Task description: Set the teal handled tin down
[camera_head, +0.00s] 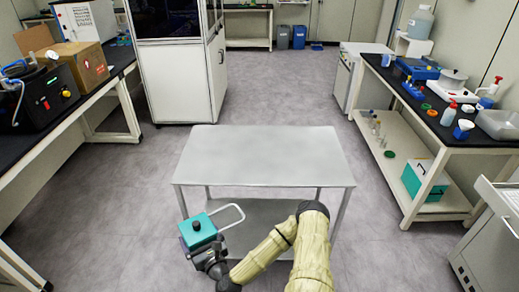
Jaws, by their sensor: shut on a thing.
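The teal handled tin (200,229) is a small box with a dark round knob on top. A pale loop handle (232,213) sticks out to its right. My gripper (197,246) is shut on the tin and holds it in the air at the front left of the grey table (265,155). The tin's handle overlaps the table's lower shelf in this view; I cannot tell the gap between them. The fingers are mostly hidden by the tin.
The grey table top is bare. A teal box (424,180) sits on the lower shelf of the right bench (455,143). The left bench (97,88) carries a cardboard box (78,65) and a black device (38,95). The floor around the table is clear.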

